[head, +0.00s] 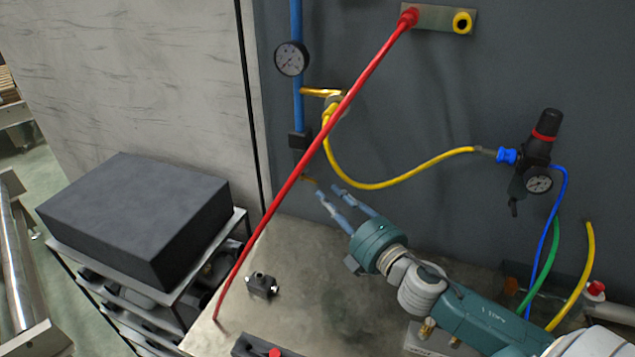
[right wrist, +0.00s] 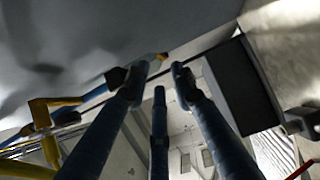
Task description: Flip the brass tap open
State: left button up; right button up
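A blue pipe (head: 297,60) runs down the grey wall to a black block (head: 298,139). A small brass piece (head: 308,181), which looks like the tap, sits just below that block; its exact shape is too small to tell. My right gripper (head: 327,191) is just below and right of the brass piece, its fingers apart and empty. In the right wrist view the brass tip (right wrist: 160,57) shows close to the fingertips, between the left and right fingers (right wrist: 157,80); contact cannot be told. My left gripper is not in view.
A red rod (head: 300,165) slants across the front of the pipe. A yellow hose (head: 400,180) hangs to a black regulator (head: 540,140). A gauge (head: 291,58) sits higher on the pipe. A small black fitting (head: 262,285) lies on the worktop (head: 300,255).

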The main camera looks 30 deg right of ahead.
aim_at(314, 183)
jog(key=w+p, duration=0.1)
jog(key=w, duration=0.2)
jog(key=shift+w, duration=0.35)
jog(key=w, duration=0.3)
jog(key=shift+a+p, duration=0.2)
jog(key=shift+p, duration=0.1)
jog(key=shift+f, duration=0.1)
jog(key=c, duration=0.6)
grip_shut()
pick_arm(q)
jog(key=shift+w+d+r, duration=0.2)
jog(key=shift+w+r, duration=0.15)
jog(key=shift+r, duration=0.15)
jog(key=shift+w+d+r, duration=0.15)
jog(key=shift+w+r, duration=0.15)
jog(key=shift+r, duration=0.15)
pick_arm(e)
jog(key=shift+f, duration=0.1)
